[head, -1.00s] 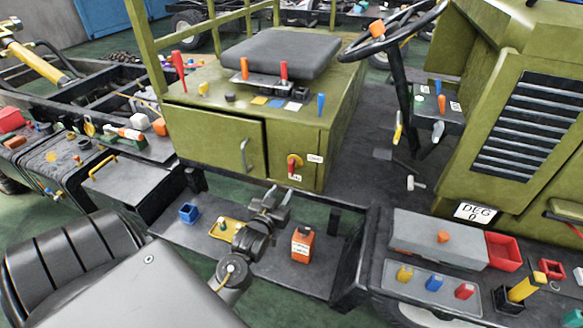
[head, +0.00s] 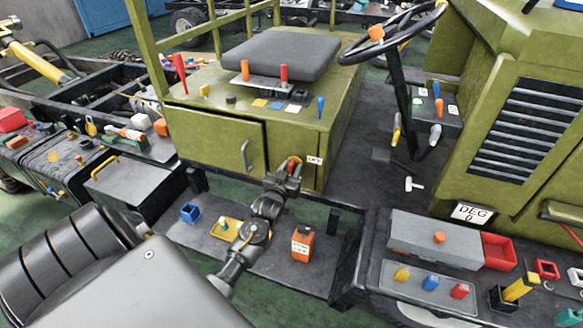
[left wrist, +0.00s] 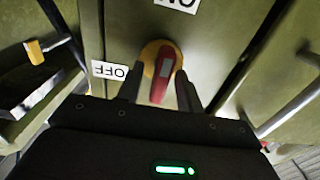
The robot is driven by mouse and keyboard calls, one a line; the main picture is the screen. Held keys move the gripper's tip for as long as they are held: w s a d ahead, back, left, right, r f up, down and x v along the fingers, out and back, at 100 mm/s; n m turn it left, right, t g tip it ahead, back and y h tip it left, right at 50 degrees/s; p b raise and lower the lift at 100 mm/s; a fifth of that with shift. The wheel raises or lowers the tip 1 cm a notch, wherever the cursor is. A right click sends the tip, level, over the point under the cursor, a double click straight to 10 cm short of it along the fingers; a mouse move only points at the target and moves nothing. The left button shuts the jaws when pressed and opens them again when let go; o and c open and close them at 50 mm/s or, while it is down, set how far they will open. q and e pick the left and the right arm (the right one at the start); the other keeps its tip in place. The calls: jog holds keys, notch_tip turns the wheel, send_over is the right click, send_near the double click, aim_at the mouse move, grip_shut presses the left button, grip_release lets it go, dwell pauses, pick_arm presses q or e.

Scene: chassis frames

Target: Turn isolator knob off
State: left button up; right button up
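The isolator knob has a red handle (left wrist: 161,84) on a round yellow base (left wrist: 150,58), on the green front panel under the seat. In the left wrist view its handle runs roughly up and down, tilted slightly. An ON label (left wrist: 176,3) is above it and an OFF label (left wrist: 110,70) is to its left, both upside down. In the head view the knob (head: 295,160) is partly hidden by my left gripper (head: 284,171). The left gripper's fingers (left wrist: 160,91) are apart, one each side of the red handle; no clear grip shows. My right gripper is not in view.
A silver door handle (head: 245,155) is left of the knob. A steering column (head: 405,100) stands to the right.

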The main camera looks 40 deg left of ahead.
pick_arm(q)
jog(key=shift+w, duration=0.15)
jog(key=shift+c, duration=0.2)
grip_shut()
jog(key=shift+n, duration=0.4)
jog(key=n+p, duration=0.1)
jog(key=n, duration=0.1)
jog(key=shift+a+n, duration=0.15)
jog(key=shift+n, duration=0.25)
jog(key=n+p, duration=0.1)
jog(key=n, duration=0.3)
jog(key=shift+a+n, duration=0.1)
jog(key=shift+n, duration=0.2)
jog(key=n+p, duration=0.1)
jog(key=n, duration=0.4)
jog(key=shift+f+p, duration=0.1)
jog(key=shift+p, duration=0.3)
jog(key=shift+f+n+p, duration=0.15)
jog(key=shift+n+p, duration=0.4)
jog(key=shift+n, duration=1.85)
jog(key=shift+a, duration=0.1)
